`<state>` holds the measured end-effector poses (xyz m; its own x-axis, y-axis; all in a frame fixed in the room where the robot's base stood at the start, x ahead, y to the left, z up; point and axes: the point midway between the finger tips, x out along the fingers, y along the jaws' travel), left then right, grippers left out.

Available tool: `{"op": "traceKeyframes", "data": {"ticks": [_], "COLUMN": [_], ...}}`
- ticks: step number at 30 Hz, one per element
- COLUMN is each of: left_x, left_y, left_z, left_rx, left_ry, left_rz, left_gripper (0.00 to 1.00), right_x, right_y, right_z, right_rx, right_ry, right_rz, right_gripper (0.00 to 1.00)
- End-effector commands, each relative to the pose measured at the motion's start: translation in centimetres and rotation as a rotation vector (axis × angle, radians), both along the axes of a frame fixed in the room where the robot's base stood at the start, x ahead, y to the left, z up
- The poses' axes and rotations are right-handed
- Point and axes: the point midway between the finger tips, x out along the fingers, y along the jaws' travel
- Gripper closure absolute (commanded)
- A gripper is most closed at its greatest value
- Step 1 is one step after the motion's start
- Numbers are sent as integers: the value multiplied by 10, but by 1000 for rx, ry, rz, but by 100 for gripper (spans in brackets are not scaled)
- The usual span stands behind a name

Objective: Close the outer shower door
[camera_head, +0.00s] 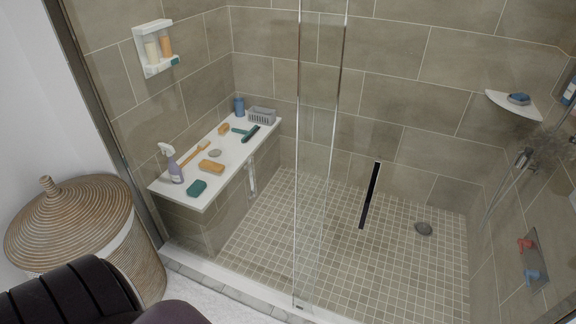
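The shower has clear glass door panels (319,140). Two upright glass edges stand close together near the middle of the view, forming a narrow strip. A dark upright bar (370,195), which looks like a door handle, shows to the right of this strip. A thinner pale upright bar (253,178) shows to the left, in front of the bench. The glass is so clear that I cannot tell which panel is the outer door or how far it stands open. Dark parts of my own body fill the lower left corner. Neither gripper's fingers are in view.
A lidded wicker basket (85,235) stands outside, at left. A pale sill (235,295) runs along the shower's front. Inside are a white-topped bench (222,160) with bottles and brushes, a wall caddy (155,48), a corner shelf (513,106) and a tiled floor with a drain (424,229).

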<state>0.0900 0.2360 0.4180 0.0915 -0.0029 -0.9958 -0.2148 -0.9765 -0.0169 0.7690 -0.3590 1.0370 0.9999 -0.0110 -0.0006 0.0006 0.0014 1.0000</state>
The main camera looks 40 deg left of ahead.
Motion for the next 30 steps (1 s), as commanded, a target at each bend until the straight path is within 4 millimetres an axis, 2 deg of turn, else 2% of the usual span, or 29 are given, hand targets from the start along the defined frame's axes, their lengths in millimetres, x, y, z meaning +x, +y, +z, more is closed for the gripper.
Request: {"op": "traceKeyframes", "data": {"ticks": [7,30], "left_x": [0,0], "left_y": [2,-4], "left_z": [-1,-1], "left_rx": [2,-4], "left_ry": [1,1], "left_rz": [2,3], "left_gripper": [60,60], "right_x": [2,3], "right_y": [-9,-13], "right_z": [1,2], "right_rx": [1,-1], "right_ry": [-1,-2], "right_rz": [0,-8], "right_gripper": [100,100]}}
